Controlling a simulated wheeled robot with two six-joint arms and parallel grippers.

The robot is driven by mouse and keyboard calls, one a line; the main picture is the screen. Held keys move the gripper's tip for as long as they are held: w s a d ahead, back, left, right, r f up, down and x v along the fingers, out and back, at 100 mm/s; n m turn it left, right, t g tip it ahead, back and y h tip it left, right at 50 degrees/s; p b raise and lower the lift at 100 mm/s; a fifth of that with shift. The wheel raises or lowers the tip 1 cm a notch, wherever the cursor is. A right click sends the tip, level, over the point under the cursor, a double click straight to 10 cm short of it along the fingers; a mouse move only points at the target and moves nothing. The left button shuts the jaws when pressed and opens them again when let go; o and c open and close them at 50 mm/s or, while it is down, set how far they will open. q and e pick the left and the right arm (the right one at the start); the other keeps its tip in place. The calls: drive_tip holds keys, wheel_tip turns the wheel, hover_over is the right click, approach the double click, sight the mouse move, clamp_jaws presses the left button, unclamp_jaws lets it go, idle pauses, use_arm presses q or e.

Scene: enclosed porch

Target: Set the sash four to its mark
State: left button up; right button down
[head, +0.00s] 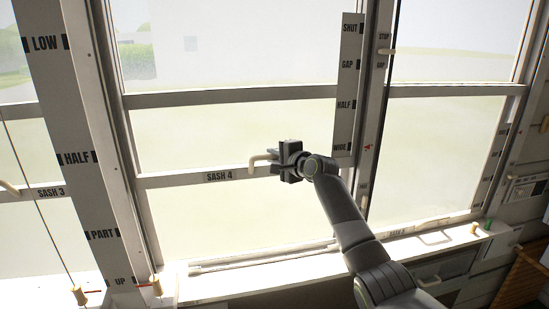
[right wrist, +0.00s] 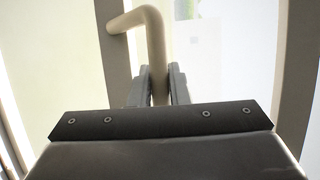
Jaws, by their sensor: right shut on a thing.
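Sash four is a sliding window sash whose bottom rail (head: 190,180) carries the label "SASH 4". The rail is raised well above the sill, and its right end is near the WIDE line. A cream handle (head: 258,159) sticks out from the rail; it also shows in the right wrist view (right wrist: 152,30). My right gripper (head: 276,162) is shut on the handle; the fingers pinch its stem in the right wrist view (right wrist: 156,85). The scale strip (head: 348,90) right of the sash reads SHUT, GAP, HALF, WIDE downward. My left gripper is not in view.
A small red mark (head: 368,148) is on the post right of the strip, near WIDE. Sash 3 (head: 48,192) is at left beside a LOW-to-UP scale (head: 75,158). A cord with a knob (head: 79,295) hangs there. The sill (head: 240,282) runs below.

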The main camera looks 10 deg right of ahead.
drive_tip(key=c, duration=1.5)
unclamp_jaws()
drive_tip(key=shift+r, duration=0.2)
drive_tip(key=shift+o, duration=0.7)
drive_tip(key=shift+f, duration=0.15)
drive_tip(key=shift+s, duration=0.1)
drive_tip(key=b+v, duration=0.5)
drive_tip(key=v, duration=1.2)
